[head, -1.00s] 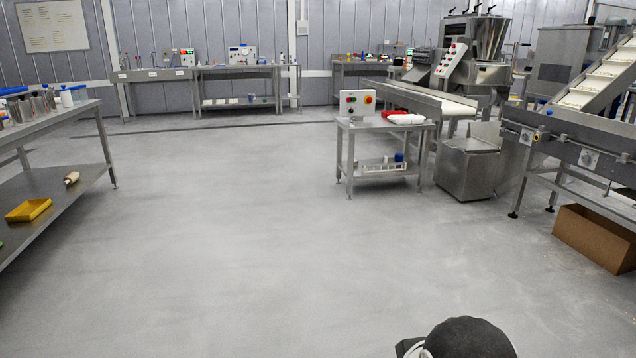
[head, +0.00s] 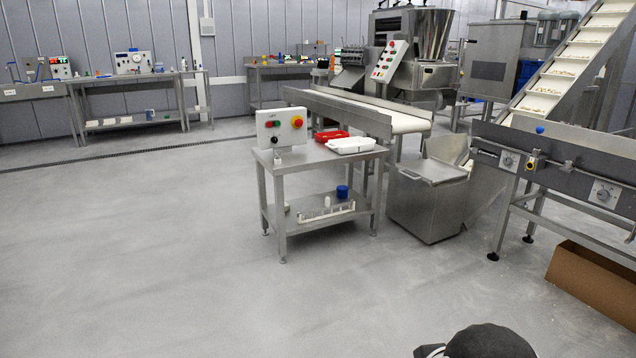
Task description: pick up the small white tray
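The small white tray (head: 351,145) lies on the top of a small steel table (head: 318,158), near its right back side. A red tray (head: 330,135) lies just behind and to the left of it. My gripper's fingers are not in the head view. Only a dark rounded part of my own arm shows at the bottom edge, far from the table. Nothing visible covers the white tray.
A control box (head: 281,127) with buttons stands on the table's left end. The lower shelf holds a white rack (head: 326,211) and a blue-capped item (head: 342,192). A steel bin (head: 430,195) and a conveyor (head: 385,118) stand close on the right. A cardboard box (head: 597,283) lies at far right. The floor in front is clear.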

